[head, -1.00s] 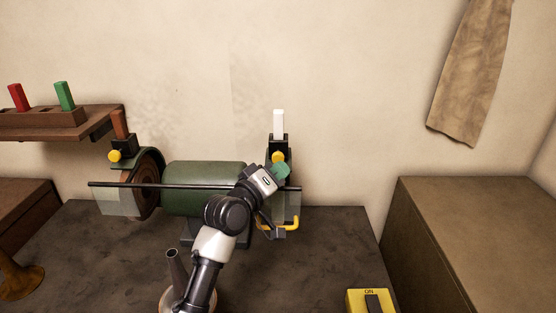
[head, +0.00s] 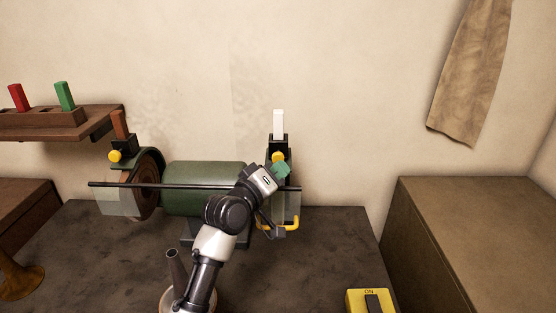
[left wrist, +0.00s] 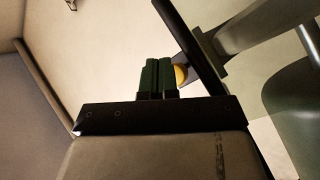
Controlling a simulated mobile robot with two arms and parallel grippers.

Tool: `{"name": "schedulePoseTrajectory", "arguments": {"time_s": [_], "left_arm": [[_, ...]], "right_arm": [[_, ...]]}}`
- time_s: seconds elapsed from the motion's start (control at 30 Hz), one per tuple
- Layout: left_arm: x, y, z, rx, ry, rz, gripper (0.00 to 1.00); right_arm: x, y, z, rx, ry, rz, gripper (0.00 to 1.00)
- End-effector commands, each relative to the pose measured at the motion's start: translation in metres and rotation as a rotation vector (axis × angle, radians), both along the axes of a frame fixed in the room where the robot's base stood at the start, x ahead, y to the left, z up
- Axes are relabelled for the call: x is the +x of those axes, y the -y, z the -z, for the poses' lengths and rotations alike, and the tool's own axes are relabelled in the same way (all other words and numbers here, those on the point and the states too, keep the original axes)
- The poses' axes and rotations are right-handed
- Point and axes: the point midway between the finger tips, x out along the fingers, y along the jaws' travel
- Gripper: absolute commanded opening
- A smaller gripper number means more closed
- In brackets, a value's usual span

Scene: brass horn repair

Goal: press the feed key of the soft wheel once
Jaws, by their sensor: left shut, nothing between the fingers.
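A green grinder-like machine (head: 202,188) stands on the dark bench, with a wheel at each end. The brown left wheel (head: 149,185) shows; the right wheel is mostly hidden by my arm and a clear guard. Above the right end is a dark holder with a white bar (head: 278,124) and a round yellow key (head: 278,157). My left gripper (head: 281,170) has green fingers, shut and empty, just below that key. In the left wrist view the shut fingers (left wrist: 158,77) stand beside the yellow key (left wrist: 181,74); I cannot tell whether they touch. My right gripper is not in view.
Another yellow key (head: 115,156) and a brown bar (head: 120,124) sit above the left wheel. A dark rod (head: 120,184) crosses the machine's front. A yellow ON switch box (head: 369,301) stands at the front right. A shelf (head: 100,125) holds red and green bars.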

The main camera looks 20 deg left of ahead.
Motion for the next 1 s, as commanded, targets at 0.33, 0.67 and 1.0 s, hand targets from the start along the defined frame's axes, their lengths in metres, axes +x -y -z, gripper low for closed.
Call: {"name": "schedulePoseTrajectory", "arguments": {"time_s": [0.33,0.67,1.0], "left_arm": [[0.0056,-0.0019,-0.0003,0.0,0.001,-0.001,0.0],[0.0072,-0.0023,0.0,0.0,0.0,0.0,0.0],[0.0115,-0.0038,-0.0003,0.002,0.001,-0.002,0.0]], "right_arm": [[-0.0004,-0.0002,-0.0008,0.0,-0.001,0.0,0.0],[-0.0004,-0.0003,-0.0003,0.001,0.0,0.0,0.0],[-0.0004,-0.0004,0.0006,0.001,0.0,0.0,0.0]]}}
